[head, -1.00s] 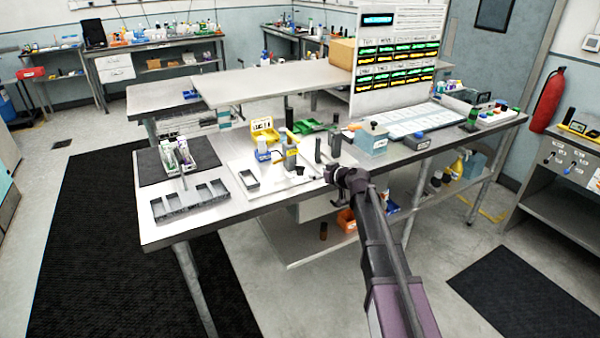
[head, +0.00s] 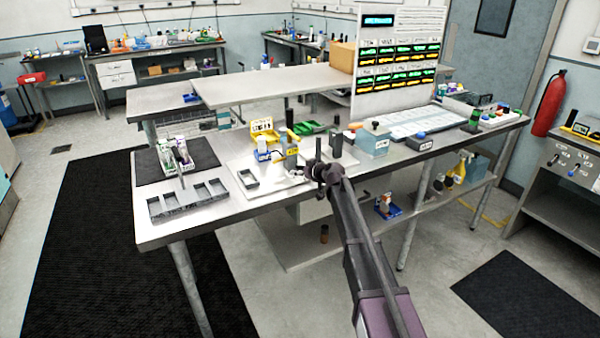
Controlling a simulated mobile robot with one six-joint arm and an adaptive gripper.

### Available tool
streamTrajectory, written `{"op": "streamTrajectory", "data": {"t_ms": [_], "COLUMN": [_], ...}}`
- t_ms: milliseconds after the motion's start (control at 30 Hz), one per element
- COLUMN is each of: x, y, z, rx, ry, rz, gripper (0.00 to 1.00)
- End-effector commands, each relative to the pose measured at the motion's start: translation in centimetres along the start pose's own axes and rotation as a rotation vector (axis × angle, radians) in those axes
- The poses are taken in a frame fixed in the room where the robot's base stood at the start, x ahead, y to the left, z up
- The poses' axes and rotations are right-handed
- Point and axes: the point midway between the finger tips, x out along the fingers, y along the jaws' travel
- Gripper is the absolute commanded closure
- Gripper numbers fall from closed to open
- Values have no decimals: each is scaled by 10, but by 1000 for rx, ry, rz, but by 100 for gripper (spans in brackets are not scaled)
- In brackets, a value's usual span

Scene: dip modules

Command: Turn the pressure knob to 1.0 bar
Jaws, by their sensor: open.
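No knob is marked clearly enough to read as the pressure knob. A small grey-blue box (head: 373,141) on the bench has a small dark knob-like piece (head: 375,123) on top; its markings are too small to read. My gripper (head: 312,172) is at the front edge of the bench, left of that box and apart from it. It is open, and no held thing shows. It is small in the view, and a white plate (head: 262,186) with small parts lies just left of it.
The bench (head: 225,213) holds a grey tray (head: 187,204), a yellow bin (head: 264,130), a dark upright block (head: 336,145) and a tall display board (head: 400,60). A side console (head: 570,165) with knob-like controls stands at the right. A dark floor mat (head: 510,292) lies front right.

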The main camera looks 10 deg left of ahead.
Motion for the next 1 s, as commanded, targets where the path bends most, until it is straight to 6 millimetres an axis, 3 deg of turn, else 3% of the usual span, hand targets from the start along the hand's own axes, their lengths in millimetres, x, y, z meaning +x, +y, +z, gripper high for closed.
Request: {"op": "streamTrajectory", "data": {"t_ms": [267,500,533,1000], "x": [0,0,0,1], "y": [0,0,0,2], "z": [0,0,0,0], "rx": [0,0,0,-44], "ry": [0,0,0,-2], "rz": [1,0,0,-111], "gripper": [25,96,100,100]}}
